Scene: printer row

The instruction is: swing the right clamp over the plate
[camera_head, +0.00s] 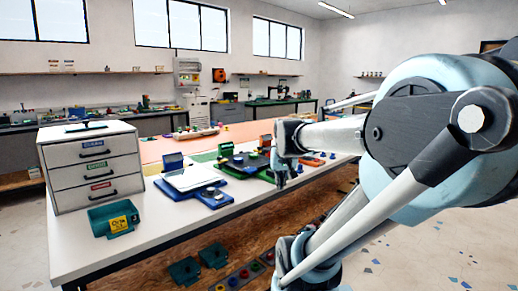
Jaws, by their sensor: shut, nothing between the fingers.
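A white plate (190,178) lies flat on a blue base on the near bench. An upright blue block (173,161) stands at its back edge. A low blue part with small knobs (214,197) is at its front right; I cannot tell whether this is the right clamp. My arm reaches in from the right, and my gripper (281,179) hangs down to the right of the plate, clear of it. The gripper is small and dark here; it looks shut and empty. My arm hides part of the bench behind it.
A white drawer unit (92,168) stands at the bench's left, with a teal bin (113,219) in front. A green fixture (240,164) is behind the plate to the right. Dark teal trays (185,270) sit on the lower shelf. The bench front between bin and blue base is clear.

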